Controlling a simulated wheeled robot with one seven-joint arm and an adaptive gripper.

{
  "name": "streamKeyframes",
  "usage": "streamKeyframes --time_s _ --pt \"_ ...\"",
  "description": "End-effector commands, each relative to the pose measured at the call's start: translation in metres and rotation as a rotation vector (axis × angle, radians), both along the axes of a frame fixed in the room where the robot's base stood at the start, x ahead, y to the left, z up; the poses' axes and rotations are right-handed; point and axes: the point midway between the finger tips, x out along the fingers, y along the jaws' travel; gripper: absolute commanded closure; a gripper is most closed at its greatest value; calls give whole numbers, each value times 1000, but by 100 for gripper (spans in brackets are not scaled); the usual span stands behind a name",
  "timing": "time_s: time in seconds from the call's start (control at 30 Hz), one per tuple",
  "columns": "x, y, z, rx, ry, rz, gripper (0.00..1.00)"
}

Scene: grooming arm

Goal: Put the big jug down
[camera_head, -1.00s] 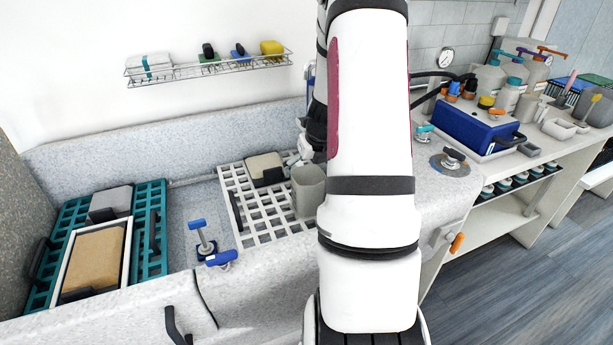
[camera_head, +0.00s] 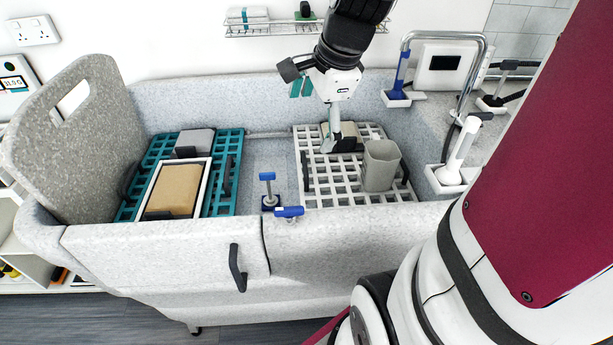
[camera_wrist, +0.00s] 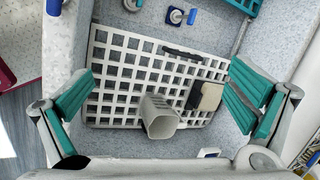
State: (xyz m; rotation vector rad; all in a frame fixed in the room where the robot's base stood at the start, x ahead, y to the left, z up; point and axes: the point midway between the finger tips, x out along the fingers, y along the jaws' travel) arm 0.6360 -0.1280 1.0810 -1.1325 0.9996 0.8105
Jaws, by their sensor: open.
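The big grey jug (camera_head: 380,166) stands upright on the white grid rack (camera_head: 318,190) in the right part of the tub. My gripper (camera_head: 322,118) is above the rack, up and to the left of the jug in the head view. It is open and empty. In the wrist view the jug (camera_wrist: 160,117) shows from above, its open mouth towards me, between the wide-spread teal-padded fingers (camera_wrist: 163,88) and apart from both.
A beige block with a dark side (camera_wrist: 207,97) lies on the rack beside the jug. A teal grid (camera_head: 228,185) with a framed brown pad (camera_head: 175,190) is at left. Blue-handled taps (camera_head: 289,212) stand between. A white-handled fitting (camera_head: 460,150) is right of the jug.

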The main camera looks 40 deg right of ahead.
Motion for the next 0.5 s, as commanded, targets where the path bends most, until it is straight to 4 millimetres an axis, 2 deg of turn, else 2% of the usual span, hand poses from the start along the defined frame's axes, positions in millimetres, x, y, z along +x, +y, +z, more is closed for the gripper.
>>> streamKeyframes --time_s 0.03,0.1,0.2,0.3,0.4,0.5 --pt "-14 26 11 -59 -5 184 1" --pt "-36 55 20 -148 -1 452 1" --pt "-72 88 28 -275 4 825 1" --pt "-107 109 31 -393 9 1158 1" --pt "-135 120 30 -489 15 1420 1" --pt "-153 124 28 -555 21 1595 1"
